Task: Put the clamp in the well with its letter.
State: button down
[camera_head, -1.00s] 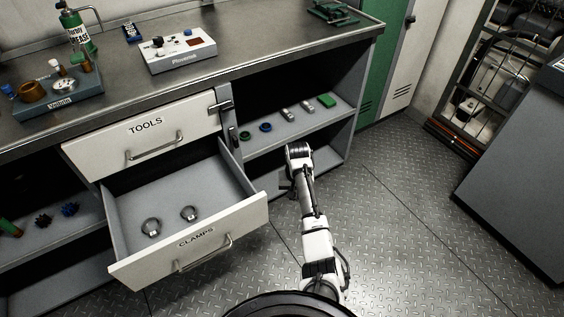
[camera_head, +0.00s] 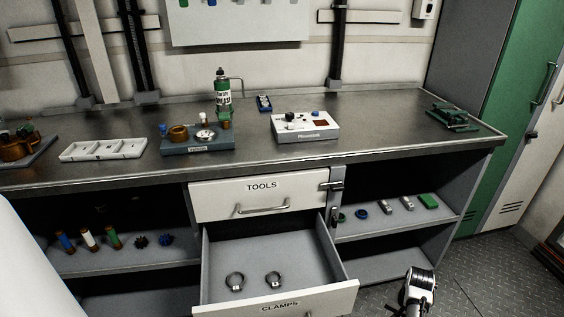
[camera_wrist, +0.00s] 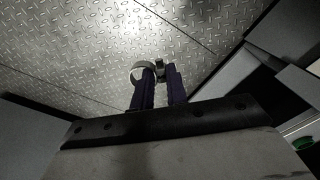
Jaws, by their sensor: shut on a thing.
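In the wrist view, my gripper (camera_wrist: 160,72) is shut on a metal ring clamp (camera_wrist: 136,74). The ring sticks out to the left of the dark fingertips, above the patterned floor. Any letter on it cannot be read. In the head view, my arm shows at the lower right, beside the open drawer; the held clamp cannot be made out there. A white tray with three wells (camera_head: 72,153) lies on the bench at the left. No letters are readable in the wells. Two other ring clamps, a left one (camera_head: 234,282) and a right one (camera_head: 273,279), lie in the CLAMPS drawer (camera_head: 330,262).
The CLAMPS drawer stands pulled out below the shut TOOLS drawer (camera_head: 225,207). A grey stand with parts (camera_head: 198,148) is right of the tray, and a white instrument box (camera_head: 306,136) farther right. Shelves (camera_head: 385,225) hold small parts. Bare benchtop lies in front of these.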

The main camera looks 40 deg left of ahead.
aim_at(80, 153)
jog(key=k+j+z, duration=0.25)
jog(key=z, duration=0.2)
jog(key=k+j+z, duration=0.3)
jog(key=z, duration=0.15)
jog(key=k+j+z, duration=0.25)
jog(key=z, duration=0.15)
jog(key=k+j+u, duration=0.1)
jog(key=k, duration=0.7)
jog(key=k+u, duration=0.2)
jog(key=u, duration=0.2)
jog(key=k+j+u, duration=0.1)
jog(key=k+u, duration=0.15)
jog(key=u, duration=0.15)
jog(key=k+u, duration=0.15)
jog(key=u, duration=0.35)
jog(key=k+u, duration=0.15)
jog(key=u, duration=0.35)
jog(key=i+j, duration=0.05)
